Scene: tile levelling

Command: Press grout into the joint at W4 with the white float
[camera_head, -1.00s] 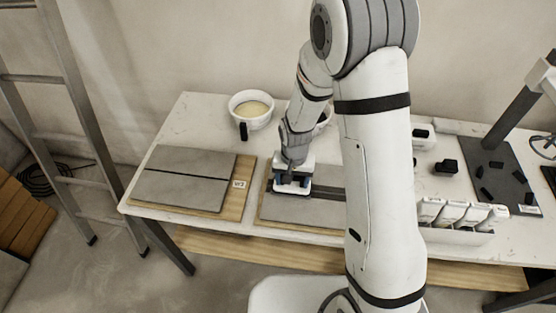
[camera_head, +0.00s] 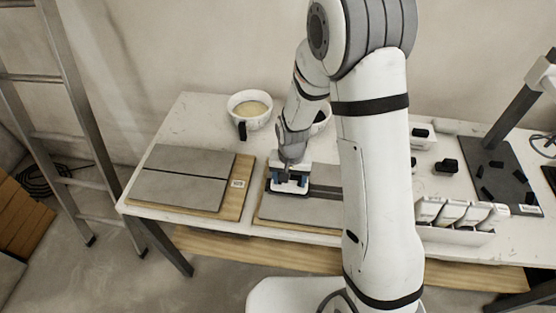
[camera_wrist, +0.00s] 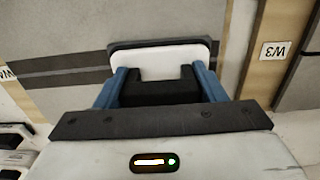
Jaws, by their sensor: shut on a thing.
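My gripper (camera_head: 290,186) is over the left part of the middle tile board (camera_head: 262,218). In the wrist view its blue fingers (camera_wrist: 162,88) are shut on the black grip of the white float (camera_wrist: 160,62). The float has a white top and a dark underside. It is at or just above the grey tiles; contact cannot be told. The joint (camera_wrist: 65,66) shows as a dark band running left from the float, and to the right of my gripper in the head view (camera_head: 326,192). The W4 label (camera_wrist: 7,74) is partly cut off at the wrist view's left edge.
The neighbouring board with the W3 label (camera_head: 237,184) lies left, across a narrow gap. A white bucket (camera_head: 249,124) with pale contents stands behind; another container is partly hidden by my arm. A dark mat (camera_head: 500,175) with small black pieces and a white rack (camera_head: 460,234) are right.

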